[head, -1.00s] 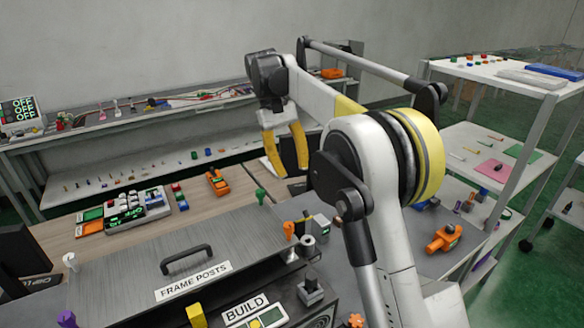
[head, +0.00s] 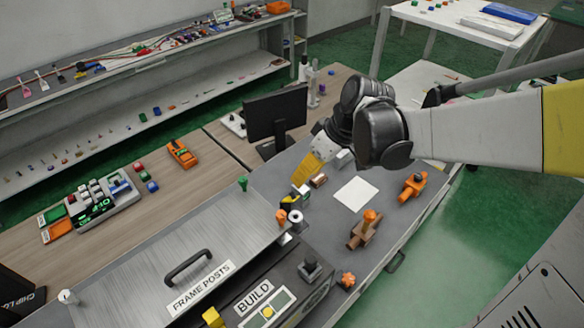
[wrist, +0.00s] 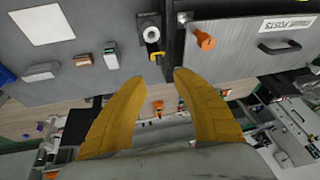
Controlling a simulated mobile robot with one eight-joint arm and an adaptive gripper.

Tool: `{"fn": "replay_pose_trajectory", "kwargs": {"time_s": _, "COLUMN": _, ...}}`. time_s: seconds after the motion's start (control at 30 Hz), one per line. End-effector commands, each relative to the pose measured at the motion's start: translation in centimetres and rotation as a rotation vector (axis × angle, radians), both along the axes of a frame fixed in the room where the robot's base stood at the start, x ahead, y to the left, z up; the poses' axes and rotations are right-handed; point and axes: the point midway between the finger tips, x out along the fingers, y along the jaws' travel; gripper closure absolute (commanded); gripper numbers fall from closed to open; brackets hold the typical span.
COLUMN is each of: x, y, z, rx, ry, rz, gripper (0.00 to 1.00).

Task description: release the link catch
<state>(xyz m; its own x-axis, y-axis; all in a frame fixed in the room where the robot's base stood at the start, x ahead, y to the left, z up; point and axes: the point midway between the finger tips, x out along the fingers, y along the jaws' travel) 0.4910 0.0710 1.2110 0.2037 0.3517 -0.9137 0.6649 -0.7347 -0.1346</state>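My gripper (head: 304,172) shows as yellow fingers over the grey bench in the head view. In the wrist view my gripper (wrist: 163,76) is open, with nothing between its two fingers. A small black fixture with a white ring (wrist: 151,33) and a yellow-and-black piece (wrist: 155,57) lies just beyond the fingertips. In the head view the white ring (head: 295,216) and the yellow-and-black piece (head: 291,200) sit beside the panel's right corner. No label marks the link catch, so I cannot tell for sure which part it is. I see no contact.
An orange knob (head: 281,216) stands close to the ring. The FRAME POSTS panel (head: 150,265) has a black handle (head: 188,267). The BUILD box (head: 285,275) is in front. A monitor (head: 276,118) stands behind. Orange valve-like parts (head: 413,187) and a white sheet (head: 356,193) are to the right.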

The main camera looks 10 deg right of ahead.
Motion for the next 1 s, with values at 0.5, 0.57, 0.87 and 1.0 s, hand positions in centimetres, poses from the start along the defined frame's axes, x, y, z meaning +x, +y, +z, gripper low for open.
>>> {"fn": "replay_pose_trajectory", "kwargs": {"time_s": 0.5, "x": 1.8, "y": 3.1, "z": -8.2, "rx": -0.002, "ry": 0.004, "rz": -0.001, "gripper": 0.66}}
{"fn": "replay_pose_trajectory", "kwargs": {"time_s": 0.57, "x": 1.9, "y": 3.2, "z": -8.5, "rx": -0.002, "ry": 0.004, "rz": 0.0, "gripper": 0.66}}
{"fn": "replay_pose_trajectory", "kwargs": {"time_s": 0.87, "x": 1.9, "y": 3.3, "z": -8.7, "rx": -0.002, "ry": 0.004, "rz": -0.001, "gripper": 0.66}}
{"fn": "replay_pose_trajectory", "kwargs": {"time_s": 1.0, "x": 1.9, "y": 3.3, "z": -8.7, "rx": -0.002, "ry": 0.004, "rz": -0.001, "gripper": 1.0}}
